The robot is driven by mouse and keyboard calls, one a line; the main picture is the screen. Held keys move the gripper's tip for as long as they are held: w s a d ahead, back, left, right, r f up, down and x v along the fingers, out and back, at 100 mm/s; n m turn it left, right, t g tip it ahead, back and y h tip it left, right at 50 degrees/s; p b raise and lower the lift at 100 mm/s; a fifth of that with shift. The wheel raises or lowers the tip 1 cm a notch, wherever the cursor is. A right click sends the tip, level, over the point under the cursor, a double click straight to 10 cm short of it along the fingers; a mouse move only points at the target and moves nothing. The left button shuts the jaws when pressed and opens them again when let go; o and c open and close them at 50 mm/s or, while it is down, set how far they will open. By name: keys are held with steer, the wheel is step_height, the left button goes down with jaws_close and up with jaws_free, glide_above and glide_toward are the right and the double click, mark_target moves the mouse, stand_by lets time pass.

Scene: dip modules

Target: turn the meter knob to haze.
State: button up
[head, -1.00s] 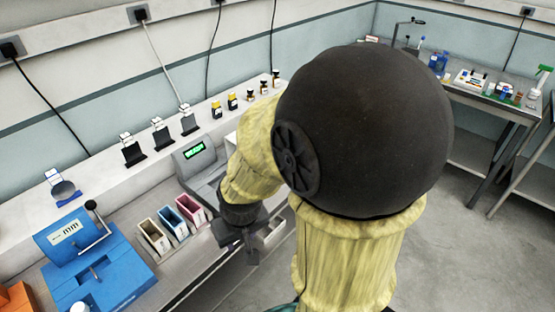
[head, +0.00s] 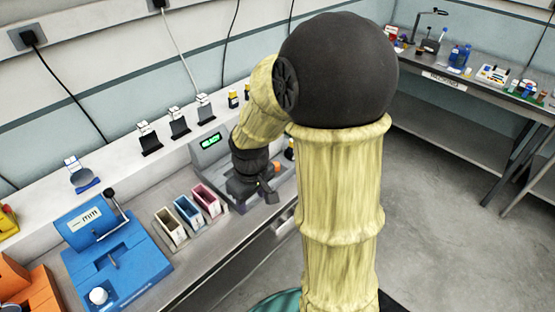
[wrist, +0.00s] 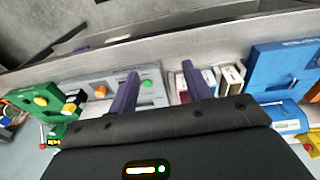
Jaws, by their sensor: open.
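A grey meter (head: 200,158) with a lit green display stands on the bench. My gripper (head: 262,190) is in front of its right part, and my arm hides much of it. In the wrist view, a grey unit (wrist: 85,80) with an orange round part (wrist: 100,91) and a green round part (wrist: 147,84) lies behind and left of my fingers. My gripper also shows there (wrist: 160,72), with its two purple fingers apart and nothing between them. I cannot make out the knob's pointer or any haze label.
Pink, blue and white bins (head: 207,200) stand left of the grey meter. A blue machine (head: 115,258) with a lever and white knob is farther left. In the wrist view, a green device (wrist: 48,103) is at the left. Open floor (head: 440,210) lies right of my arm.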

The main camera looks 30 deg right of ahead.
steer(key=w+d+n+g+y+p, duration=0.15)
steer(key=w+d+n, duration=0.3)
steer(key=w, duration=0.45)
steer(key=r+n+y+p, duration=0.2)
steer(key=n+p, duration=0.2)
steer(key=n, duration=0.1)
glide_above(277, 164)
steer(key=s+a, duration=0.3)
steer(key=s, duration=0.1)
steer(key=w+d+n+t+p, duration=0.1)
steer(key=d, duration=0.8)
steer(key=shift+w+d+r+n+t+y, duration=0.25)
steer(key=shift+r+n+t+y, duration=0.1)
steer(key=p+x, duration=0.6)
steer(key=x, duration=1.1)
steer(key=shift+a+f, duration=0.1)
steer(key=shift+f, duration=0.1)
steer(key=c, duration=1)
